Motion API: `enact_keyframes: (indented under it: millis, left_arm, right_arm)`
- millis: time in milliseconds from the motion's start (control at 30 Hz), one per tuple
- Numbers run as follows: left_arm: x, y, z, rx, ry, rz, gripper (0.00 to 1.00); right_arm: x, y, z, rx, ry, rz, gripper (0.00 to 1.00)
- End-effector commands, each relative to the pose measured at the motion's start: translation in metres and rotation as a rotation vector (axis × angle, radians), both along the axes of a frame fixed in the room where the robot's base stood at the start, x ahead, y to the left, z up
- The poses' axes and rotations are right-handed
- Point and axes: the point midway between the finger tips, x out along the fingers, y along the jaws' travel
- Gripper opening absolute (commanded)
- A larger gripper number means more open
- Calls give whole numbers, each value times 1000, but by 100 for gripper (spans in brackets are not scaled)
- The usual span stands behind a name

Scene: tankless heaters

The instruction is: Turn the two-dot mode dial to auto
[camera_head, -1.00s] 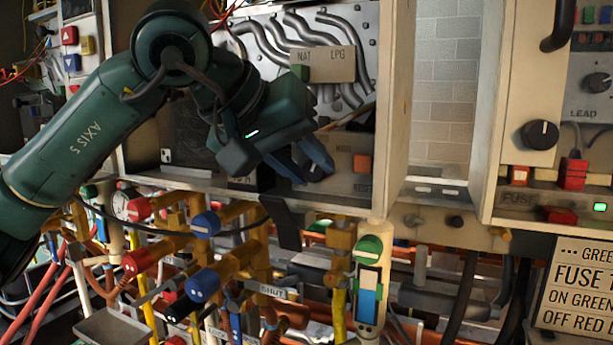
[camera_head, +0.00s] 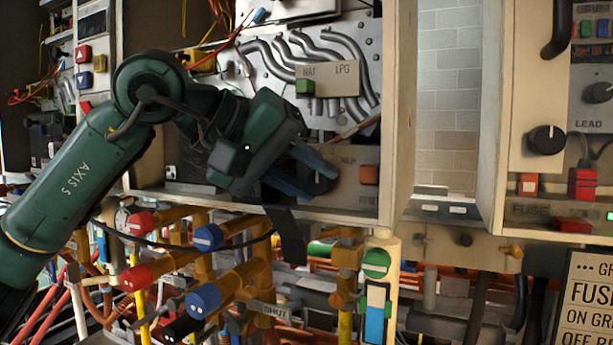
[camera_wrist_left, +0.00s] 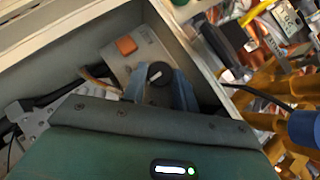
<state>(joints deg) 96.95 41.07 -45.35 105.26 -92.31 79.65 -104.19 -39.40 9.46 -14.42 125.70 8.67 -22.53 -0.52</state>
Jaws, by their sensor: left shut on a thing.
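A black round dial (camera_head: 319,184) is mounted on the pale control panel (camera_head: 345,190) at the bottom of the open heater cabinet. It shows more clearly in the left wrist view (camera_wrist_left: 160,73), with a white pointer mark on its face. My left gripper (camera_head: 316,172) has its blue fingers on both sides of the dial and is shut on it. The fingers also flank the dial in the left wrist view (camera_wrist_left: 160,86). The gripper hides part of the panel lettering, and I cannot read an auto mark or see two dots. My right gripper is out of view.
An orange button (camera_head: 369,175) sits right of the dial. A NAT/LPG switch plate (camera_head: 328,79) is above it. The cabinet's side wall (camera_head: 398,120) stands to the right. Pipes with red and blue valve caps (camera_head: 203,301) crowd the space below.

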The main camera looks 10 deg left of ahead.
Motion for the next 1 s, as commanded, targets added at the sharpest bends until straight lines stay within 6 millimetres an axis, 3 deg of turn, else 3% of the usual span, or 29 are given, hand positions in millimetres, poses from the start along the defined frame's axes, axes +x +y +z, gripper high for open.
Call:
enact_keyframes:
  millis: [100,133,367,733,1000]
  left_arm:
    - [0,1,1,-3,-2,3,6]
    - [0,1,1,-3,-2,3,30]
    - [0,0,1,-1,-1,2,49]
    - [-4,5,5,0,-3,2,51]
    - [-36,39,32,-1,-6,4,51]
  right_arm:
    - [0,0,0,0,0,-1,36]
    - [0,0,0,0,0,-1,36]
    - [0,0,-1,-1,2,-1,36]
    - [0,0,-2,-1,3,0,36]
    - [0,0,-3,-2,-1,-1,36]
